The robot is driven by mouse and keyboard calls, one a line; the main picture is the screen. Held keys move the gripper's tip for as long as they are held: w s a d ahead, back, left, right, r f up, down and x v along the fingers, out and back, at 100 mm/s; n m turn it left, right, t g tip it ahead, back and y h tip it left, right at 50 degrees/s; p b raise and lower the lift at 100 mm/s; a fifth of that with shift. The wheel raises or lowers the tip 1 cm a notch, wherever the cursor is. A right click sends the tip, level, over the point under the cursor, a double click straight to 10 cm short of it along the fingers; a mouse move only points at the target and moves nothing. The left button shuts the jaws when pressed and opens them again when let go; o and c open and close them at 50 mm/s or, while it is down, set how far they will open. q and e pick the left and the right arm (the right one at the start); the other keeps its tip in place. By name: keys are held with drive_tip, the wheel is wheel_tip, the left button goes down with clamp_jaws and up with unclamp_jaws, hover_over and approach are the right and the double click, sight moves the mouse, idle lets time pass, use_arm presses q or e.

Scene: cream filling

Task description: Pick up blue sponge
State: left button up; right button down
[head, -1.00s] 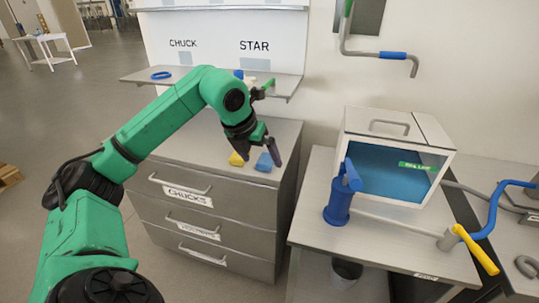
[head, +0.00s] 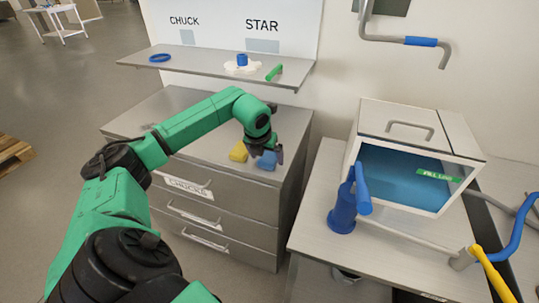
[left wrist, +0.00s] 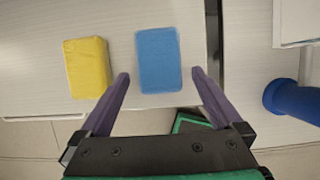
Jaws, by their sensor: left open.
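The blue sponge (head: 266,161) lies on the grey cabinet top near its front right corner. In the left wrist view the blue sponge (left wrist: 158,59) is a flat rectangle just ahead of my open fingers. My left gripper (head: 266,152) is over the sponge in the head view, covering part of it. In the left wrist view the left gripper (left wrist: 160,75) is open, with one purple finger on each side of the sponge's near end and a gap on both sides. Nothing is between the fingers' bases. My right gripper is not in view.
A yellow sponge (head: 238,151) lies left of the blue one; it also shows in the left wrist view (left wrist: 87,67). A shelf (head: 200,62) overhangs the cabinet's back. A blue lever pump (head: 342,218) and a glass-fronted box (head: 403,180) stand on the right table.

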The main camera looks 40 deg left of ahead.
sight(267, 159)
use_arm(q)
drive_tip(key=shift+w+a+f, duration=0.1)
drive_tip(key=shift+w+f, duration=0.15)
drive_tip(key=shift+f, duration=0.45)
drive_tip(key=c, duration=1.3)
drive_tip(key=shift+r, duration=0.1)
wheel_tip(267, 159, up, 20)
drive_tip(key=shift+f, duration=0.1)
